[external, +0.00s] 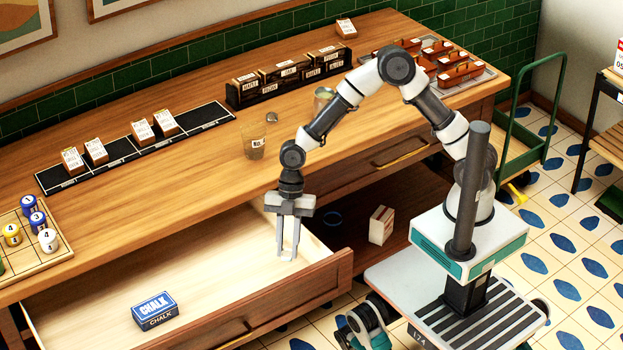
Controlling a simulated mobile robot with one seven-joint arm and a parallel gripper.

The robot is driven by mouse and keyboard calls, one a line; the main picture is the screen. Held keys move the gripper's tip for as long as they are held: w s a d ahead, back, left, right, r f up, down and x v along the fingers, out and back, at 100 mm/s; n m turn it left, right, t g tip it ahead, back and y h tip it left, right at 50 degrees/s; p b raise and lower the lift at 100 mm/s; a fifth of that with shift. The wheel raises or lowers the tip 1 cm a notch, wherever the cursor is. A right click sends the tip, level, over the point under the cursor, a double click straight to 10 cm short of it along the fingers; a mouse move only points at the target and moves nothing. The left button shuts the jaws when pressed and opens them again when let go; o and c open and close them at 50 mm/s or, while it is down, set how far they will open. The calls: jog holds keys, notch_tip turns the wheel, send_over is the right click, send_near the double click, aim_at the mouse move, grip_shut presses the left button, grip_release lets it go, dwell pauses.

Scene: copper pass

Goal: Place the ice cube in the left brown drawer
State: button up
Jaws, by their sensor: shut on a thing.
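The left brown drawer (318,291) is pulled open at the lower left; its pale inside shows. A blue chalk box (155,311) lies in its front left part. My gripper (288,256) points down over the right end of the open drawer, near its right wall. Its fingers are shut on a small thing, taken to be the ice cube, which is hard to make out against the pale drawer. I cannot tell how high the fingertips are above the drawer floor.
The drawer's middle is clear. On the counter (190,210) stand a glass (253,141), a black strip with several small boxes, and a dark box row (290,77). A closed drawer with a brass handle (400,152) is to the right. A white box (381,225) stands below it.

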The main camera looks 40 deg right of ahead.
notch_tip(320, 180, down, 9)
jog(key=shift+r+b, duration=0.1)
jog(key=shift+b, duration=0.8)
jog(key=shift+f, duration=0.2)
jog(key=o, duration=1)
jog(key=shift+r, duration=0.1)
